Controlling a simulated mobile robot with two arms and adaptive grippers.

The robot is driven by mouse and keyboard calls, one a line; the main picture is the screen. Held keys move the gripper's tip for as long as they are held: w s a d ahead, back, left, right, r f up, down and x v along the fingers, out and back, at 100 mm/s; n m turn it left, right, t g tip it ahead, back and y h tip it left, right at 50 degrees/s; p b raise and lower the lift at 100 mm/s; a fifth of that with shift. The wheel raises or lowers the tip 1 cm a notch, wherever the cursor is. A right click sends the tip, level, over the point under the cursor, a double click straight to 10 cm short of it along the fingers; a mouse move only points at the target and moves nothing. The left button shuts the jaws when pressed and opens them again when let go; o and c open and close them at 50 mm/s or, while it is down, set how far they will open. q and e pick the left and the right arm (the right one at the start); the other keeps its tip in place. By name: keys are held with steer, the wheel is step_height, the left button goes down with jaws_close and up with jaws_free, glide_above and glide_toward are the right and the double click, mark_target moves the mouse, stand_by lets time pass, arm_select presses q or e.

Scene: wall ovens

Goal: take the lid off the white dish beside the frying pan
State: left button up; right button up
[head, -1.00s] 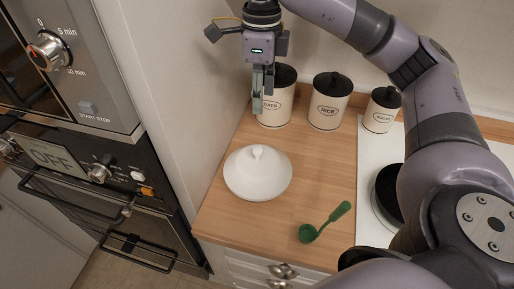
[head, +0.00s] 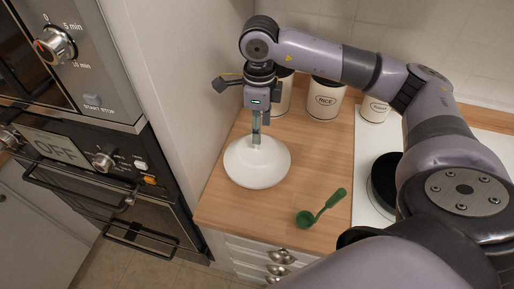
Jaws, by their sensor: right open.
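My right gripper (head: 257,140) points down over the top of the lid. Its fingertips are at the lid's knob, which they hide; I cannot tell whether they touch it. The gripper is open. The frying pan (head: 384,182) is dark and sits on the white hob at the right, partly hidden by my right arm. My left gripper is not in view.
A green ladle (head: 319,210) lies on the wooden counter (head: 288,205) right of the dish. Several white canisters with black lids, one a rice canister (head: 325,102), stand along the back wall. A tall side wall and ovens (head: 100,190) bound the left.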

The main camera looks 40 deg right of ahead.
mark_target(257, 150)
steer(key=f+p, duration=0.2)
steer(key=f, duration=0.1)
steer(key=shift+a+f, duration=0.2)
steer(key=shift+f, duration=0.65)
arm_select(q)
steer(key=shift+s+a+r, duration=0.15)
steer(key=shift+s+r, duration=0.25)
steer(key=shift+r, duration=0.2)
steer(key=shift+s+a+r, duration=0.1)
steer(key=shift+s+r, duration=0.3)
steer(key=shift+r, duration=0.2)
arm_select(e)
steer(key=shift+w, duration=0.1)
steer(key=shift+c, duration=0.5)
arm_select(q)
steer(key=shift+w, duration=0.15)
arm_select(e)
jaws_close()
